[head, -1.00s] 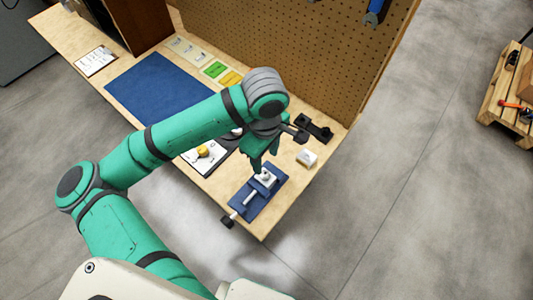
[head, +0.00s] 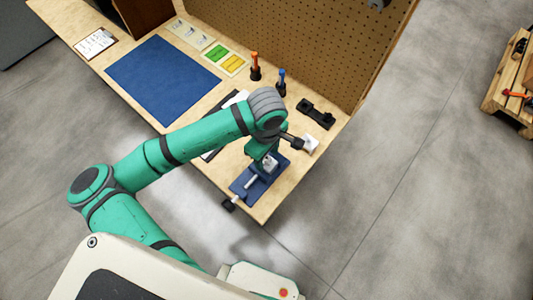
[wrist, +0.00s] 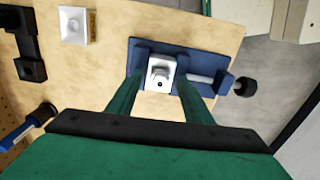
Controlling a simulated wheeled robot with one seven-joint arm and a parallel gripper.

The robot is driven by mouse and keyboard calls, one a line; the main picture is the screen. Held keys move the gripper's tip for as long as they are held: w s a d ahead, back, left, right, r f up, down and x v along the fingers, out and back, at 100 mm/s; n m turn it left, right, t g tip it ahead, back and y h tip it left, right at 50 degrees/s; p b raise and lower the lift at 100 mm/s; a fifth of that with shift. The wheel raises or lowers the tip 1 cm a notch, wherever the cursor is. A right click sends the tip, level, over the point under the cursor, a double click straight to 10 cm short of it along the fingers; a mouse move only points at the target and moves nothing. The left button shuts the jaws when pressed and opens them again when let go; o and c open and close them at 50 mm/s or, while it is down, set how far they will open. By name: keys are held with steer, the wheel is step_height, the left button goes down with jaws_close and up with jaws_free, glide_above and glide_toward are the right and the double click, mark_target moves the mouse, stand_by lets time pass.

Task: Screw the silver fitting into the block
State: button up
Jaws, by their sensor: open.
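The white block (wrist: 151,84) is clamped in a blue vise (wrist: 140,56) near the table's front corner. The silver fitting (wrist: 161,74) is a short round piece with a dark hole, standing at the block's top. I cannot tell how deep it sits in the block. My gripper (wrist: 160,80) is open, with one green finger on each side of the block and fitting. No firm contact shows. In the head view, the vise (head: 244,188) shows under my gripper (head: 264,160), and the fitting is too small to make out clearly.
A white piece (head: 310,144) and a black holder (head: 316,113) lie beyond the vise. The vise handle (wrist: 244,87) juts out at one side. Orange (head: 255,66) and blue (head: 281,82) handled tools stand near the pegboard (head: 300,40). The blue mat (head: 163,80) is clear.

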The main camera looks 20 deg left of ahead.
steer(key=c, duration=1.1)
steer(key=shift+m, duration=2)
steer(key=m, duration=0.3)
steer(key=shift+m, duration=0.4)
steer(key=shift+m, duration=0.3)
steer(key=m, duration=0.3)
steer(key=shift+m, duration=0.4)
